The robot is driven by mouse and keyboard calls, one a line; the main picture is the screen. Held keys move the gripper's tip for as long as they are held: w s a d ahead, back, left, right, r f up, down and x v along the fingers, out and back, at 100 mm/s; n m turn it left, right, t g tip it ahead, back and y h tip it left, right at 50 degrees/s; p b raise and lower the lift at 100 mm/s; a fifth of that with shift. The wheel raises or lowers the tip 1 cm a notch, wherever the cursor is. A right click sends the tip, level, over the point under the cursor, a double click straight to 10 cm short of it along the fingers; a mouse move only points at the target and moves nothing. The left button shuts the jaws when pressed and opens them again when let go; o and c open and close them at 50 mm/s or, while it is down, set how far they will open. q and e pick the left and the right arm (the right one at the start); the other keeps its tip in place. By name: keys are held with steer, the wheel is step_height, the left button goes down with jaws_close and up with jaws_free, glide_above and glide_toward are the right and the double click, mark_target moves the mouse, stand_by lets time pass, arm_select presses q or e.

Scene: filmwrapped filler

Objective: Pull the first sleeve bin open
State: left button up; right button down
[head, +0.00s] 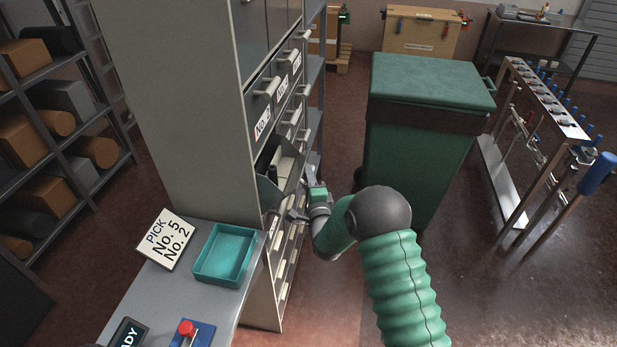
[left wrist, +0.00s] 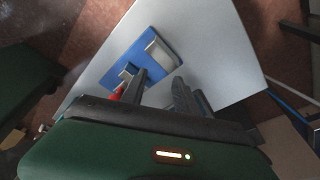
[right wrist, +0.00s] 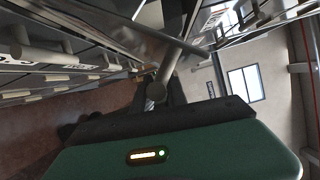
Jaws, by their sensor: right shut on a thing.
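The tall beige cabinet (head: 185,100) has a column of grey tilting bins with bar handles and number labels. One bin (head: 268,193) at mid-height is tilted out, and dark contents show inside; its label cannot be read. My right gripper (head: 304,192) is at this bin's front, shut on its handle (right wrist: 157,92), which shows between the fingers in the right wrist view. A closed bin labelled No. 2 (head: 263,122) is higher up. My left gripper (left wrist: 160,92) is open and empty above the grey table, near a blue board (left wrist: 140,58).
A card (head: 165,240) reading "PICK No. 5 No. 2" and an empty teal tray (head: 224,256) are on the grey table (head: 150,292), with a red button (head: 186,328) nearby. A metal rack (head: 540,95) is farther right.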

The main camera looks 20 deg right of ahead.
steer(key=c, duration=1.7)
jaws_free()
steer(key=shift+a, duration=0.1)
steer(key=shift+c, duration=0.2)
steer(key=shift+o, duration=0.7)
steer(key=shift+r, duration=0.1)
arm_select(q)
steer(key=shift+f+b, duration=0.45)
steer(key=shift+s, duration=0.1)
arm_select(e)
steer(key=v, duration=1.7)
